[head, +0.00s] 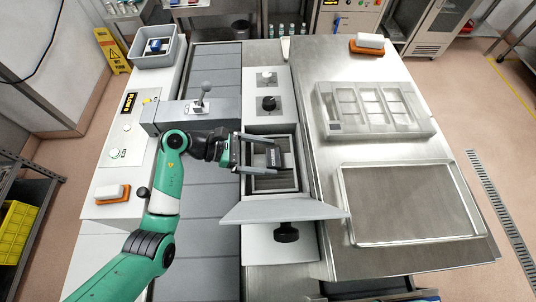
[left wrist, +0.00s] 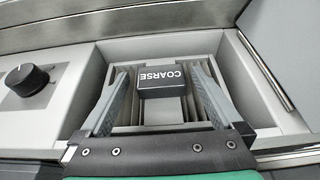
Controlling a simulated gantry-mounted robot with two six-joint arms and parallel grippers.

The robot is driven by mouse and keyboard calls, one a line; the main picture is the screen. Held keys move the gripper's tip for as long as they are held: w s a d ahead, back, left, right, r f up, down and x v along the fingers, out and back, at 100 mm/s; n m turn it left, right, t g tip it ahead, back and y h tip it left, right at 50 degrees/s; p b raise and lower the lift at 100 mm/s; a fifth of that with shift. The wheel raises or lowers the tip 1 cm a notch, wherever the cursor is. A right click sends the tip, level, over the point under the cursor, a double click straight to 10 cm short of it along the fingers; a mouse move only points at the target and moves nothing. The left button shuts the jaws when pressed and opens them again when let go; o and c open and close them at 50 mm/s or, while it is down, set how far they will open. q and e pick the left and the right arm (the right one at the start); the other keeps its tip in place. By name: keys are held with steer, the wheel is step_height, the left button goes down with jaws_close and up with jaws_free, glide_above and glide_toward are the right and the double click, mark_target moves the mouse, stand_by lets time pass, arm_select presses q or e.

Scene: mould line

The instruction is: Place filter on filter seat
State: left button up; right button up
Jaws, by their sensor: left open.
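The filter (head: 274,158) has a black block marked COARSE, which also shows in the left wrist view (left wrist: 161,81). Light grey pleated panels show beneath the block. The filter seat (head: 276,185) is a rectangular grey well in the machine top, and its rim shows in the left wrist view (left wrist: 100,72). The filter is in or just over the well; its exact depth is unclear. My left gripper (head: 279,157) is open, with one finger on each side of the black block and visible gaps between. My right gripper is not in view.
A grey lid (head: 285,211) stands open at the near side of the well. A black knob (head: 268,104) lies beyond the well. A clear mould tray (head: 375,110) and an empty shallow tray (head: 410,203) are on the steel table to the right. A grey bin (head: 157,59) stands back left.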

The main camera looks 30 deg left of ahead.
arm_select(q)
steer(key=b+v, duration=0.1)
steer(key=v, duration=1)
steer(key=shift+a, duration=0.15)
